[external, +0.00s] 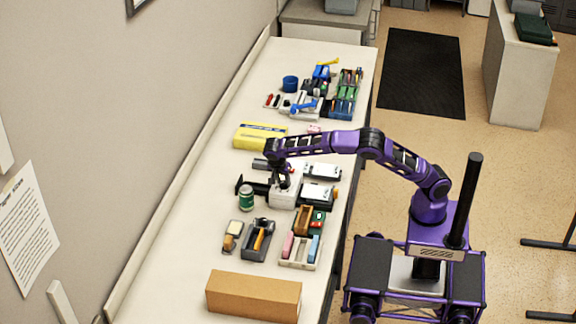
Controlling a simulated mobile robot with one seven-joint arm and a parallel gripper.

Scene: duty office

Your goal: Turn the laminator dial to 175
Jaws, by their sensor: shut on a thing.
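My gripper (283,183) points down over a small pale boxy device (284,199) in the middle of the long table. This device seems to be the laminator. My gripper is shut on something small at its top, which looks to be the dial. The fingers and wrist hide the dial, and its numbers and pointer cannot be read from here.
A green can (246,197) stands close left of the device. Black-and-white devices (318,194) lie to its right. A yellow box (259,135) is behind, and a brown carton (254,296) is in front. Organisers with tools and stationery (301,249) fill other spots.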

